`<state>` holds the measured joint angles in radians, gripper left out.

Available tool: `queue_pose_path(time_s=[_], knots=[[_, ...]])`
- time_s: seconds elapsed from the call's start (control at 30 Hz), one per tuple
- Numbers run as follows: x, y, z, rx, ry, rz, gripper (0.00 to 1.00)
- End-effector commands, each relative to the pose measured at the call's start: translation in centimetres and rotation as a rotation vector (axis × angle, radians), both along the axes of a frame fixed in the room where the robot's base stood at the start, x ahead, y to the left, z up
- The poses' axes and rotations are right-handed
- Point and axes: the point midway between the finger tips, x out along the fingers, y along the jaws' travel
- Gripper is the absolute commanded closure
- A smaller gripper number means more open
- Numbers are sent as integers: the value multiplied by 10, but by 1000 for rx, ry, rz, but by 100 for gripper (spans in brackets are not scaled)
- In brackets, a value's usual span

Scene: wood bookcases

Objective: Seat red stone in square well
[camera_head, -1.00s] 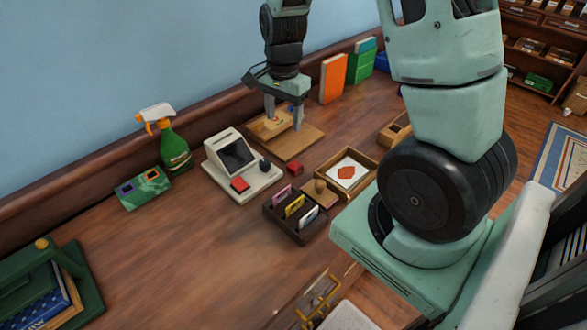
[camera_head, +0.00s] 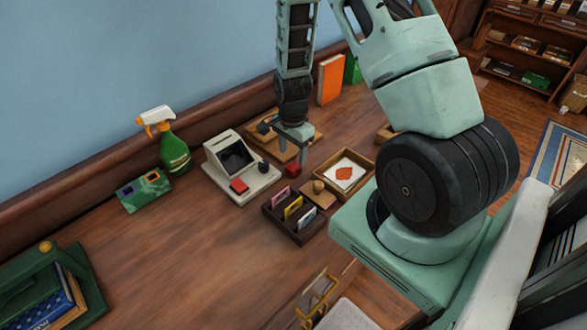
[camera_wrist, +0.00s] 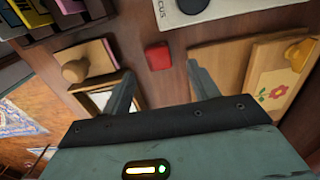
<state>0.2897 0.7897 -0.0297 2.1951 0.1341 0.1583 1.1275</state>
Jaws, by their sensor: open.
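The red stone (camera_head: 292,170), a small red block, lies on the wooden desk between the white device and the framed tray. The wrist view also shows the red stone (camera_wrist: 158,56), between and just beyond my fingertips. My gripper (camera_head: 292,150) is open and empty above it, fingers pointing down; the wrist view shows the gripper (camera_wrist: 160,70) with its fingers spread apart. A wooden board (camera_head: 305,143) is behind my gripper and partly hidden; its flower-painted panel (camera_wrist: 275,92) shows in the wrist view. I cannot make out the square well.
A white device (camera_head: 262,182) with a red square stands left. A dark card holder (camera_head: 288,226), a knobbed wooden block (camera_head: 320,197) and a framed tray (camera_head: 370,168) are close by in front and right. A spray bottle (camera_head: 172,148) stands farther left.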

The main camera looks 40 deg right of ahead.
Motion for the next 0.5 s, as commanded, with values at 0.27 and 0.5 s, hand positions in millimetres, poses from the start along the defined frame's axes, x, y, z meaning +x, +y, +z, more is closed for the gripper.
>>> queue_pose_path(time_s=[0.27,0.5], knots=[[-3,3,-27,2,4,1,40],[-2,3,-49,1,1,1,40]])
